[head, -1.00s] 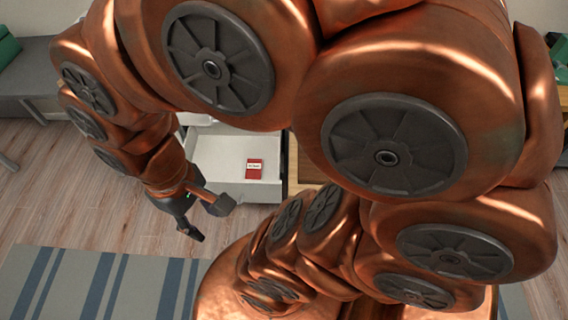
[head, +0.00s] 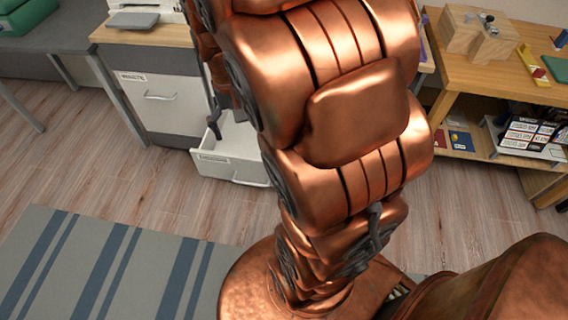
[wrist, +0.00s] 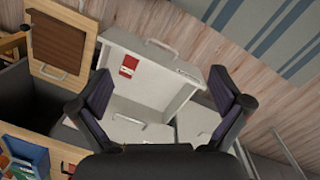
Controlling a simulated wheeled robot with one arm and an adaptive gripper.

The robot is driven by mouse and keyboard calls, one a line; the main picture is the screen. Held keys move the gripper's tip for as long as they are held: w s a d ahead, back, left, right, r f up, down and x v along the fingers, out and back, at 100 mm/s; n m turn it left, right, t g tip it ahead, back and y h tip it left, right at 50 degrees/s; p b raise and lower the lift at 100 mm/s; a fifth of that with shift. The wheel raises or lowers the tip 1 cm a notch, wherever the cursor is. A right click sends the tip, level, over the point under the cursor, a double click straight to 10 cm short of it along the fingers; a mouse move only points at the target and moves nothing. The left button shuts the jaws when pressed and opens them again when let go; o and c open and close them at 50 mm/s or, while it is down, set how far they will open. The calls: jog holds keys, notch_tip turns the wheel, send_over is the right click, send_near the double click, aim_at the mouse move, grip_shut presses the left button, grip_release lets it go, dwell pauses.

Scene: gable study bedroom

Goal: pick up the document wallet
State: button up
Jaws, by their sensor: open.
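A small flat red item with a white label, which I take for the document wallet (wrist: 127,66), lies in an open white drawer (wrist: 180,88) in the wrist view. It lies near the drawer's left side, close to the handled front. In the head view the drawer (head: 238,143) is partly behind my arm, and the wallet is hidden. My gripper (wrist: 162,73) is open and empty; its two dark fingers frame the drawer in the wrist view, with the wallet between them, nearer the left one. The gripper appears to be above the drawer, apart from the wallet.
A grey-fronted cabinet (head: 158,97) stands left of the drawer. At the right is a wooden table (head: 500,62) with a lower shelf holding boxes (head: 530,134). A striped rug (head: 100,265) lies in front; the wood floor between is clear.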

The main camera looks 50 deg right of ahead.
jog(key=w+d+f+m+b, duration=0.2)
jog(key=w+d+f+b, duration=0.2)
jog(key=d+f, duration=0.5)
jog(key=w+d+f+m+b, duration=0.2)
jog(key=w+d+f+b, duration=0.3)
jog(key=f, duration=1.3)
jog(key=w+d+f+m+t+b, duration=0.1)
jog(key=w+d+f+b, duration=0.3)
jog(key=d+f+b, duration=0.6)
jog(key=shift+w+d+f+m+b, duration=0.15)
jog(key=shift+d+f+m+b, duration=0.25)
jog(key=shift+d+f, duration=1.3)
jog(key=shift+f, duration=0.8)
jog(key=shift+a+f+b, duration=0.1)
jog(key=shift+f+b, duration=1.3)
jog(key=shift+f, duration=1.85)
jog(key=shift+c, duration=0.2)
jog(key=c, duration=1.2)
jog(key=shift+r, duration=0.2)
